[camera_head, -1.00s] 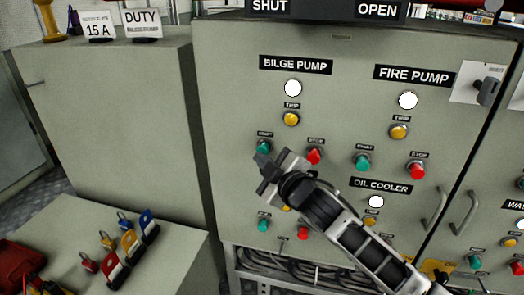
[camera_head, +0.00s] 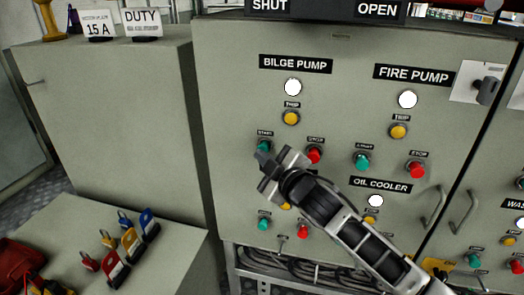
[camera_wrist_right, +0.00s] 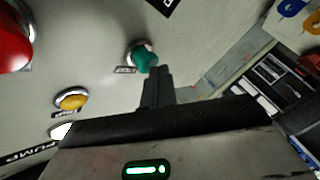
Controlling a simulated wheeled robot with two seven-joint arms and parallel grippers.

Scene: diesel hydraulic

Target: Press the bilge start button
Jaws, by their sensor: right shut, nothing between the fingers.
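The bilge start button, green (camera_head: 264,146), is on the grey cabinet door under the "BILGE PUMP" label (camera_head: 295,64). In the right wrist view the green button (camera_wrist_right: 146,57) shows just beyond the fingertips. My right gripper (camera_head: 263,158) is shut and empty, its tip at the lower edge of the button in the head view. The closed fingers also show in the right wrist view (camera_wrist_right: 157,76). I cannot tell whether they touch the button. The red stop button (camera_head: 314,155) is to the right, the yellow trip button (camera_head: 291,118) above. My left gripper is out of view.
The fire pump's green (camera_head: 362,161) and red (camera_head: 416,169) buttons are further right. The oil cooler buttons are partly behind my right arm. A low box with coloured padlocks (camera_head: 128,240) stands at lower left.

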